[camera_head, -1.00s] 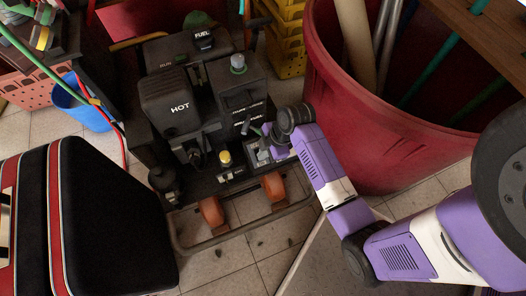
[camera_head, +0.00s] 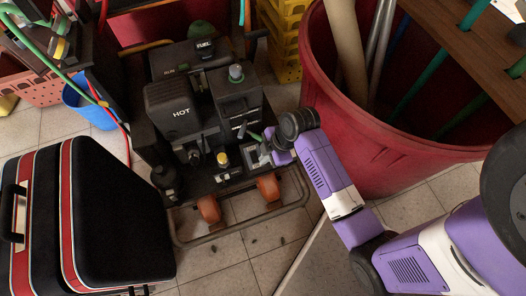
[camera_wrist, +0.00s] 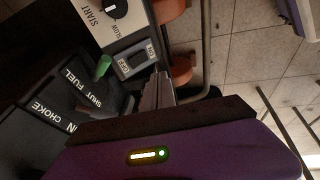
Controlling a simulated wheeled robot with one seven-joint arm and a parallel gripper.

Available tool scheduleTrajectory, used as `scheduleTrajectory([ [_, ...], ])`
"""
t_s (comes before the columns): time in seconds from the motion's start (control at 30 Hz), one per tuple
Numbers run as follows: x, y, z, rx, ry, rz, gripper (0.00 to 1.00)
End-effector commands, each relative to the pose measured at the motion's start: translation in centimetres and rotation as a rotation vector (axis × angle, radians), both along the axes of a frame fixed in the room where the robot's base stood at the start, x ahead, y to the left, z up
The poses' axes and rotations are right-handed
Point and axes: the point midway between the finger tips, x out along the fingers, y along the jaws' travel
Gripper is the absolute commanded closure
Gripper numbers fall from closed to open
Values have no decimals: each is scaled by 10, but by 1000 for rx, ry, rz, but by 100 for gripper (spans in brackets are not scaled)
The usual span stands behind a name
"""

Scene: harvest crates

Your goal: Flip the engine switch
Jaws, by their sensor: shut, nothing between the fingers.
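The engine (camera_head: 190,110) is a black machine with a "HOT" cover and a "FUEL" label, in the middle left of the head view. Its switch (camera_wrist: 136,61) is a dark rocker in a light grey plate with small lettering, in the upper middle of the wrist view. My gripper (camera_wrist: 160,91) is shut and empty, its fingertips close beside the lower edge of the switch plate. I cannot tell whether they touch it. In the head view my purple wrist hides part of the engine's front panel, and the fingers are hard to make out. The switch's position is unclear.
A green lever (camera_wrist: 103,67) sits by the "SHUT FUEL" lettering, close to the switch. A start dial (camera_wrist: 114,9) is above it. A large red bin (camera_head: 385,150) stands right of the engine, close to my arm. A black suitcase (camera_head: 115,215) stands at lower left.

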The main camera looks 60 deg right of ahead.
Motion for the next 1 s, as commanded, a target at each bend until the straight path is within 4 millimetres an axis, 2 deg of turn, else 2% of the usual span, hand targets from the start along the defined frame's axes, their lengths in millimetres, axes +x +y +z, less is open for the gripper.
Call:
scheduleTrajectory([
  [0.03, -6, 0, 13, -1, 0, -1, 100],
  [0.1, -13, -1, 24, 0, -1, -1, 100],
  [0.3, -25, -1, 45, -1, 0, 0, 100],
  [0.5, -30, -2, 51, 0, 1, -1, 100],
  [1.0, -30, -2, 51, 0, 1, -1, 100],
])
